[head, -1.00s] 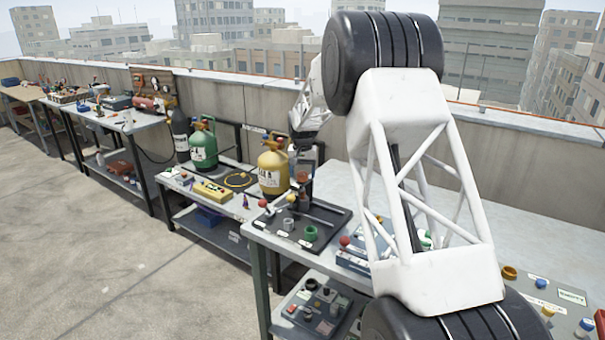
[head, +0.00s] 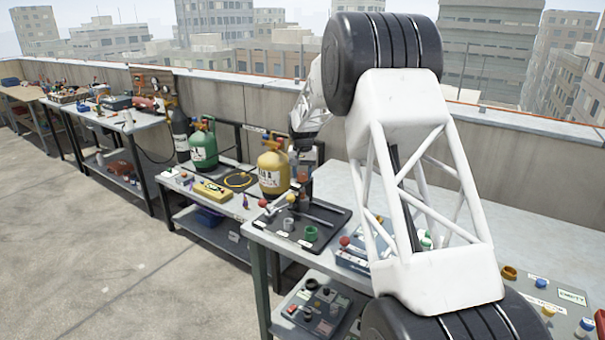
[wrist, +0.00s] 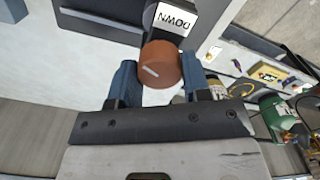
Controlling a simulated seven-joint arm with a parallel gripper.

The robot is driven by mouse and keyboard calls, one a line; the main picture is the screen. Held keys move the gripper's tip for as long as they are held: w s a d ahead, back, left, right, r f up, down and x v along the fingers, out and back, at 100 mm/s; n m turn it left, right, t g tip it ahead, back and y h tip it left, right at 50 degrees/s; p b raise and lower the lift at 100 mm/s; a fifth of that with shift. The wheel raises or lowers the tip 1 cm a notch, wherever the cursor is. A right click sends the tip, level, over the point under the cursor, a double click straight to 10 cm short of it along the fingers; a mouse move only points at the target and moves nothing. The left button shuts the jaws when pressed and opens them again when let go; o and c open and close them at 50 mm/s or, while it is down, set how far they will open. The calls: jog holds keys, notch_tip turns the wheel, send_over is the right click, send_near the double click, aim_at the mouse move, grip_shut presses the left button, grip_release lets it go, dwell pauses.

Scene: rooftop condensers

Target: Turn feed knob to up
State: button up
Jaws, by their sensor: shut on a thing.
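The feed knob (wrist: 160,64) is a round orange-brown knob with a short white line on its face, in the upper middle of the wrist view. The white line lies at a slant. A white label (wrist: 172,20) reading DOWN, upside down in this view, sits just beyond the knob. My gripper (wrist: 158,78) is shut on the knob, with a blue-grey finger on either side.
In the head view, a yellow gas cylinder (head: 273,172) and a green one (head: 203,148) stand left of my gripper. A black tray (head: 330,213) with small parts lies on the nearer bench. The parapet wall (head: 225,105) runs behind the benches.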

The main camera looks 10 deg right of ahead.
aim_at(302, 173)
jog(key=shift+n, duration=0.3)
jog(key=n, duration=1)
jog(key=shift+n, duration=0.4)
jog(key=o, duration=0.9)
jog(key=shift+r, duration=0.15)
jog(key=shift+r, duration=3.8)
